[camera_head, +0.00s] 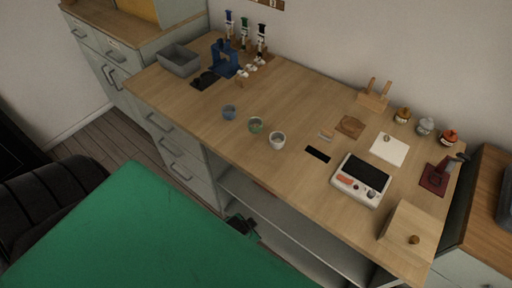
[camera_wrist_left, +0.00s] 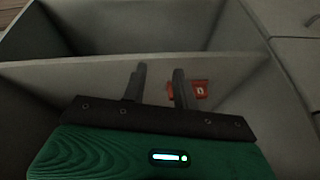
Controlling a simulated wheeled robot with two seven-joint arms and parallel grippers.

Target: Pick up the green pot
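The green pot (camera_head: 256,125) is a small round cup with a pale inside, standing upright on the wooden worktop near its front edge. It is between a blue pot (camera_head: 229,112) and a white pot (camera_head: 277,140). My left gripper (camera_head: 241,222) is low in front of the counter, below the worktop and well apart from the pots. In the left wrist view its two dark fingers (camera_wrist_left: 160,72) stand apart with nothing between them, facing an open grey shelf space. The green pot is not in the wrist view. My right gripper is not in view.
The worktop front edge lies above my left gripper, with an open shelf (camera_head: 290,230) below it. A red item (camera_wrist_left: 187,90) sits in the shelf space. A grey bin (camera_head: 179,61) and blue stand (camera_head: 224,60) are at the back left. A white device (camera_head: 361,181) is at right.

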